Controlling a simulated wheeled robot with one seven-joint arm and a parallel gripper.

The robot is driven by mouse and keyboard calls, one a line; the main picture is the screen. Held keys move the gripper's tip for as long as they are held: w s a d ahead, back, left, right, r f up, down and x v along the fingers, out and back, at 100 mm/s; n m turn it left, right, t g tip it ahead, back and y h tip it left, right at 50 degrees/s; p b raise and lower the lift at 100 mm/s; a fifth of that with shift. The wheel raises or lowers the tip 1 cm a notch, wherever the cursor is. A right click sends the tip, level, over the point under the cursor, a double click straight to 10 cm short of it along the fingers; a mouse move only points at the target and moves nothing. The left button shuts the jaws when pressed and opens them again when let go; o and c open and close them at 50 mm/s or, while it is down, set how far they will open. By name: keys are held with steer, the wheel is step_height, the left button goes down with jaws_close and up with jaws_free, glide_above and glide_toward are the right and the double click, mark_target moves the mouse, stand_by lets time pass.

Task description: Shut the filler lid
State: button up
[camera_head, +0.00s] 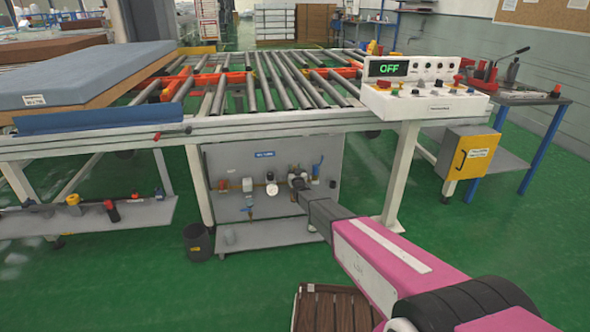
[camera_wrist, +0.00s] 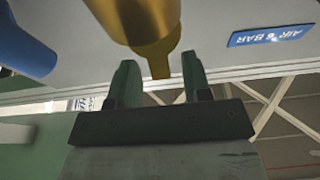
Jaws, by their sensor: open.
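My gripper (camera_head: 297,179) is at the grey air panel (camera_head: 238,168) under the roller conveyor, and my arm reaches to it from the lower right. In the wrist view my gripper (camera_wrist: 159,70) has its two dark green fingers apart. A brass-coloured round fitting (camera_wrist: 140,18) fills the top of that view. Its narrow tab (camera_wrist: 159,62) reaches down into the gap between the fingers; I cannot tell whether they touch it. I cannot tell for sure that this fitting is the filler lid, or how far open it stands. My gripper hides this spot in the head view.
A blue handle (camera_head: 318,165) is just right of my gripper; a white gauge (camera_head: 272,189) is to its left. A blue air label (camera_wrist: 270,36) shows upside down in the wrist view. A black bin (camera_head: 196,242) and slatted wooden piece (camera_head: 330,308) stand on the floor.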

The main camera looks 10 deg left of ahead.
steer(key=v, duration=1)
steer(key=shift+s, duration=0.2)
steer(key=shift+f, duration=0.1)
